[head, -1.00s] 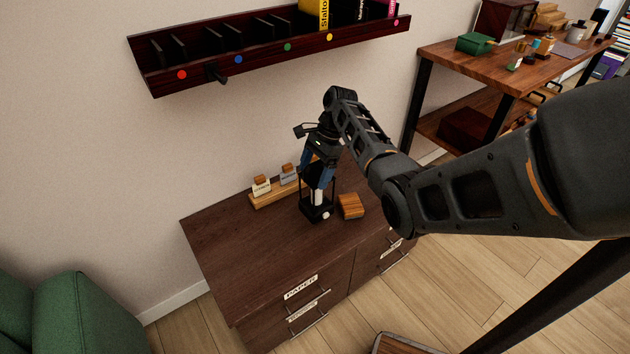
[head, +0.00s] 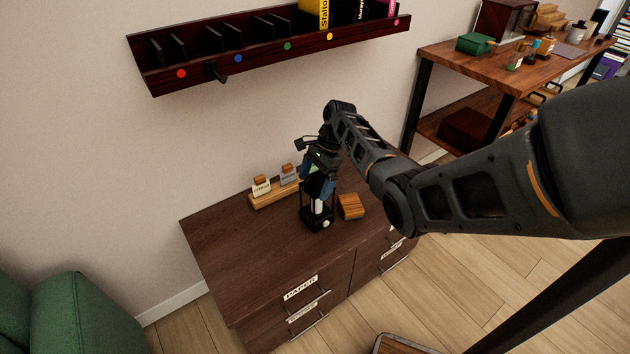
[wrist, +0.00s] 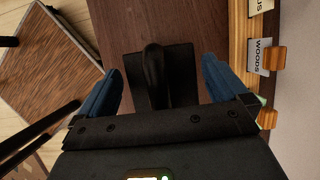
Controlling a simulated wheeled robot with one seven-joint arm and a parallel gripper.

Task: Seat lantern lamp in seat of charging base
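The lantern lamp (head: 318,207) has a black frame with a white tube inside. It stands upright on the dark cabinet top, below my gripper (head: 318,188). In the wrist view, the lantern's black square top and handle (wrist: 155,75) lie between my two blue fingers. My gripper (wrist: 161,75) is spread wide, with a narrow gap on each side of the lantern top. A small white round part shows low at the lantern's front. I cannot tell the charging base apart from the lantern's black bottom.
A wooden block (head: 351,206) sits close to the lantern's right. A wooden holder (head: 272,197) with labelled pieces stands behind left; it also shows in the wrist view (wrist: 236,45). A dark wall shelf (head: 270,48) hangs above. The cabinet top (head: 245,240) is clear at front left.

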